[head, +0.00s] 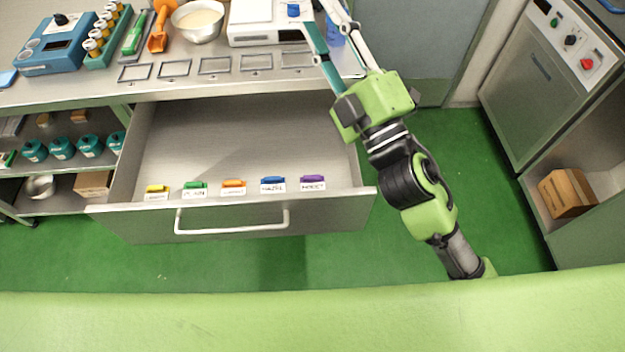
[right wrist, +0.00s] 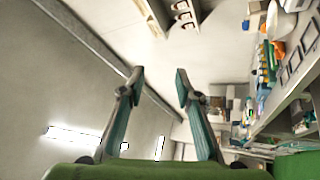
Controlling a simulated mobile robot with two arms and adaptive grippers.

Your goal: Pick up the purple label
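The purple label (head: 312,181) stands in the open drawer (head: 240,130), at the right end of a row of coloured labels near the drawer front. It has a purple top and a white lettered face. My right gripper (right wrist: 160,75) is open and empty in the right wrist view, its two fingers apart. In the head view my right arm comes up from the lower right, and the gripper is over the right end of the counter, well above and behind the label. The purple label is not visible in the right wrist view. My left gripper is in neither view.
Blue (head: 272,182), orange (head: 233,185), green (head: 195,187) and yellow (head: 157,191) labels stand left of the purple one. The drawer handle (head: 232,226) sticks out in front. The counter (head: 90,92) above holds a bowl (head: 198,22) and a white scale (head: 250,25). The drawer's rear is empty.

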